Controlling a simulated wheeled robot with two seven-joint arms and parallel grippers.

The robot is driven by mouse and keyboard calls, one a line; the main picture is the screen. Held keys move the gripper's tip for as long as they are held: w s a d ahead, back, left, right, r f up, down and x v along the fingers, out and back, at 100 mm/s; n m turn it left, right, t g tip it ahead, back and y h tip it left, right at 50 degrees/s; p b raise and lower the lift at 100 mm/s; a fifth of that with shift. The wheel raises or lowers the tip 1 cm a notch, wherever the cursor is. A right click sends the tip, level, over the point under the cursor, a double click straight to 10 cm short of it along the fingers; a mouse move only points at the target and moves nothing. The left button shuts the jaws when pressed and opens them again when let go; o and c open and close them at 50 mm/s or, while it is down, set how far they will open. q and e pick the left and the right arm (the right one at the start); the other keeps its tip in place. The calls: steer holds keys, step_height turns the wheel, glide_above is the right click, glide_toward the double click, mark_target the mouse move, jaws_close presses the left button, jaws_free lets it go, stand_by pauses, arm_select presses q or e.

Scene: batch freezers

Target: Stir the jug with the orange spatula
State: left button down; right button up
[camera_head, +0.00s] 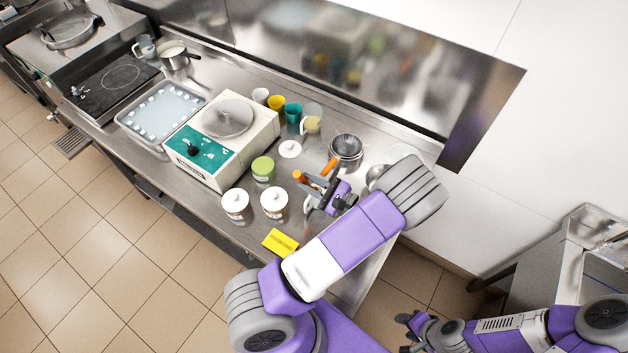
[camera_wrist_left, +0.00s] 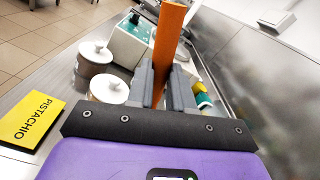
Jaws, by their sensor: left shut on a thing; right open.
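My left gripper (camera_head: 316,184) is shut on the orange spatula (camera_wrist_left: 168,40), which stands up between the fingers in the wrist view. In the head view, orange shows at two spots by this gripper, and I cannot tell how they join. The spatula's lower end is hidden. A clear jug (camera_head: 312,122) with pale yellow contents stands on the counter behind the gripper, apart from it. Another clear jug (camera_head: 145,46) stands at the far left back. My right gripper (camera_head: 408,330) is open and empty, low at the bottom right, away from the counter.
A batch freezer (camera_head: 262,128) with a teal panel stands left of the gripper. White-lidded tubs (camera_head: 236,204), a green tub (camera_head: 263,168) and a yellow PISTACHIO sign (camera_wrist_left: 30,120) are near. Cups (camera_head: 276,104) and metal bowls (camera_head: 346,148) flank the jug. A steel backsplash (camera_head: 330,70) bounds the counter.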

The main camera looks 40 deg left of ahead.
mark_target(300, 173)
arm_select(q)
steer(key=shift+w+d, duration=0.15)
steer(key=shift+d, duration=0.2)
steer(key=shift+w, duration=0.2)
steer(key=shift+a, duration=0.1)
steer(key=shift+s+d+r+p, duration=0.1)
steer(key=shift+s+r+p, duration=0.4)
steer(key=shift+r+p, duration=0.6)
steer(key=shift+s+d+r+p, duration=0.1)
steer(key=shift+s+r+p, duration=0.35)
steer(key=shift+r+p, duration=0.6)
steer(key=shift+s+d+r+p, duration=0.1)
steer(key=shift+s+r+p, duration=0.55)
steer(key=shift+r, duration=0.65)
steer(key=shift+w, duration=0.15)
steer(key=shift+a+r, duration=0.1)
steer(key=shift+r, duration=2.4)
